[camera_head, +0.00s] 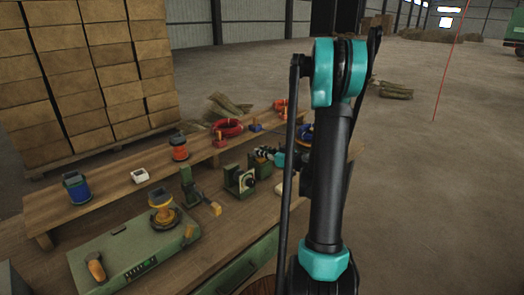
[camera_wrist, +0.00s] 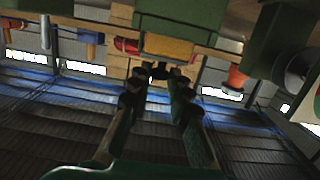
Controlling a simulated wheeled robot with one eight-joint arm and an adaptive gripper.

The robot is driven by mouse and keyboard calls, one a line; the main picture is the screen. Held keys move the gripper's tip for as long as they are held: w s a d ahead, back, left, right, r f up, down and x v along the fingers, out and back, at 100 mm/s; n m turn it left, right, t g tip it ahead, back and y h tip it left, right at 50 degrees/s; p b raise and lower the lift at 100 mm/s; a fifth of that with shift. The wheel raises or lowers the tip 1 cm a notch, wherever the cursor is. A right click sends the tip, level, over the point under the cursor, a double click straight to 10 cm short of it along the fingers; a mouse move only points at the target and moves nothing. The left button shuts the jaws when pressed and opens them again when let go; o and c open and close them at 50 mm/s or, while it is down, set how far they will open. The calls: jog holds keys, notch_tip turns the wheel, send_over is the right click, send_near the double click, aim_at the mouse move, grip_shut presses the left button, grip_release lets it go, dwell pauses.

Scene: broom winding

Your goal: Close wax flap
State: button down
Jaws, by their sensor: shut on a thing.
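The flap's angle is not clear in either view, and my arm hides part of the bench.
The floor at right is open.

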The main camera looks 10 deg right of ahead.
jog(key=shift+f, duration=0.15)
dwell(0.4)
jog(key=c, duration=1.4)
grip_release()
jog(key=v, duration=1.2)
jog(key=shift+f, duration=0.1)
jog(key=shift+s, duration=0.15)
